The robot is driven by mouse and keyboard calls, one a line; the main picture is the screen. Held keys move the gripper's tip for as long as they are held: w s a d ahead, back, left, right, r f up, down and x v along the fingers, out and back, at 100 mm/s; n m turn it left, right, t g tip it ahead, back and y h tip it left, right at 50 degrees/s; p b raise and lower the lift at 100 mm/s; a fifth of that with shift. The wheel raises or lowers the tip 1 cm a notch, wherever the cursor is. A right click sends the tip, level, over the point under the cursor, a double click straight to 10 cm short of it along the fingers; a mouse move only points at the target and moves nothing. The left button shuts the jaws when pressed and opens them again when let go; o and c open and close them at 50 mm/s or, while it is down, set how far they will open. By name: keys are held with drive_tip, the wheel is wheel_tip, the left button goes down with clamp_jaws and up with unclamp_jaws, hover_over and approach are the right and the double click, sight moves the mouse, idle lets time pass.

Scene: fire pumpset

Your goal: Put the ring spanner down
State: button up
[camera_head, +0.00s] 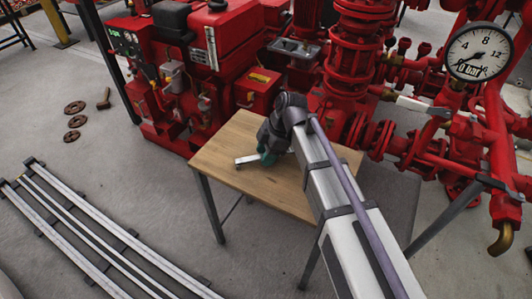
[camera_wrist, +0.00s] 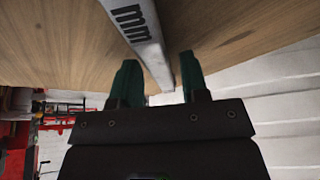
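The ring spanner (camera_head: 247,159) is a pale metal bar at the left part of the wooden table (camera_head: 222,142), and it appears to lie on the table top. In the wrist view the spanner (camera_wrist: 140,32), marked "mm", runs between the two green fingers. My gripper (camera_head: 267,157) is down at the table beside the spanner's visible end. In the wrist view my gripper (camera_wrist: 161,80) looks open, with a small gap between each finger and the bar. The rest of the spanner is hidden behind my gripper and arm.
A red engine (camera_head: 205,60) and red pump pipes (camera_head: 355,60) stand close behind the table. A pressure gauge (camera_head: 477,52) is at the upper right. Rails (camera_head: 85,235) run along the floor at the left. Wood around the spanner is clear.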

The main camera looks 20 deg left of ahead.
drive_tip(key=shift+o, duration=0.3)
drive_tip(key=shift+r, duration=0.2)
drive_tip(key=p+v, duration=1.1)
drive_tip(key=v, duration=0.1)
drive_tip(key=shift+s, duration=0.1)
